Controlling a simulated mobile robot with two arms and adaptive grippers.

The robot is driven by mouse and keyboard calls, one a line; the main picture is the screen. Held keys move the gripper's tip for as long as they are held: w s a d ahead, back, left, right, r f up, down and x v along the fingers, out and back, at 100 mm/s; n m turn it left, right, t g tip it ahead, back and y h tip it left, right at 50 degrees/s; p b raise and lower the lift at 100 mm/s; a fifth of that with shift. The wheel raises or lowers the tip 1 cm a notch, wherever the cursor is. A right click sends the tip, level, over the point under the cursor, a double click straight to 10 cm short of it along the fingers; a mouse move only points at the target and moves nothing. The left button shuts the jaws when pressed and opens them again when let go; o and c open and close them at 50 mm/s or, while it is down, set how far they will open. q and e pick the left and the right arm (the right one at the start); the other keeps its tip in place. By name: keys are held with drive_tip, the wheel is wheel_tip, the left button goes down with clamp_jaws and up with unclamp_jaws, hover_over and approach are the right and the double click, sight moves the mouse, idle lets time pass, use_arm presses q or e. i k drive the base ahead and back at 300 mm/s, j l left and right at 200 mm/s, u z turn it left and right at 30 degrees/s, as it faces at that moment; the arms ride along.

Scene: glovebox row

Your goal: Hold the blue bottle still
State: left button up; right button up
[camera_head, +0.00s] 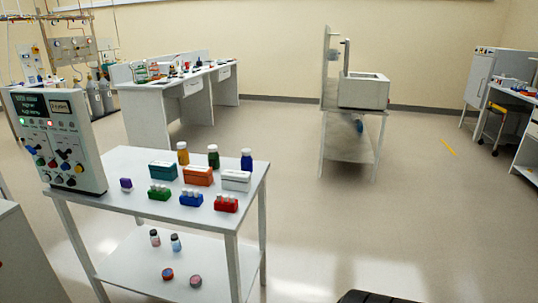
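The blue bottle (246,161) stands upright near the back right corner of a white two-level table (135,160). It is behind a white box (236,181) and to the right of a dark green bottle (213,157). An amber bottle (183,154) stands farther left in the same row. Nothing is holding the blue bottle. Neither of my grippers shows in the head view.
A teal box (163,171), an orange box (198,176) and green, blue and red vial racks (226,203) crowd the tabletop. A control panel (60,140) stands at its left end. The floor (330,230) right of the table is open.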

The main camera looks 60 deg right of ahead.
sight(247, 163)
drive_tip(key=z, duration=1.5)
